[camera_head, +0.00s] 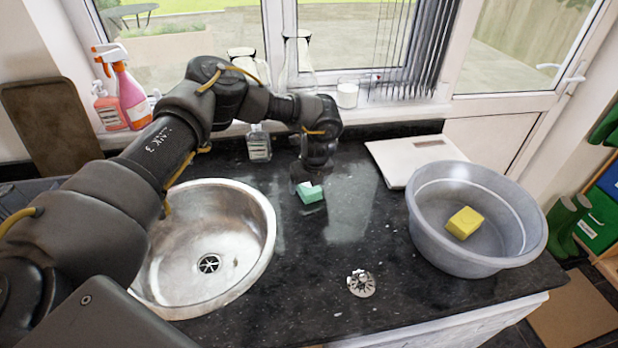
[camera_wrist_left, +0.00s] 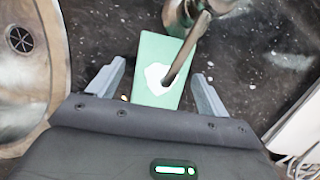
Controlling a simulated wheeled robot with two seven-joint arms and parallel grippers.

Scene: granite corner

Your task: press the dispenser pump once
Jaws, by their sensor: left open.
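A metal pump head (camera_wrist_left: 186,14) with a thin spout (camera_wrist_left: 180,64) shows at the top of the left wrist view. The spout reaches over a green block like a sponge (camera_wrist_left: 150,52), which has a white blob on it. In the head view the green block (camera_head: 312,194) lies on the dark counter, just below my left gripper (camera_head: 318,163). In the left wrist view my left gripper (camera_wrist_left: 158,70) is open, with the block and spout seen between its fingers. The pump's body is hidden behind my left gripper in the head view. My right gripper is not in view.
A round steel sink (camera_head: 250,200) is at the left and a grey basin (camera_head: 430,232) with a yellow sponge (camera_head: 464,223) at the right. A labelled clear bottle (camera_head: 259,146) stands behind my arm. A white scale (camera_head: 385,155) is at the back right. The front counter is mostly clear.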

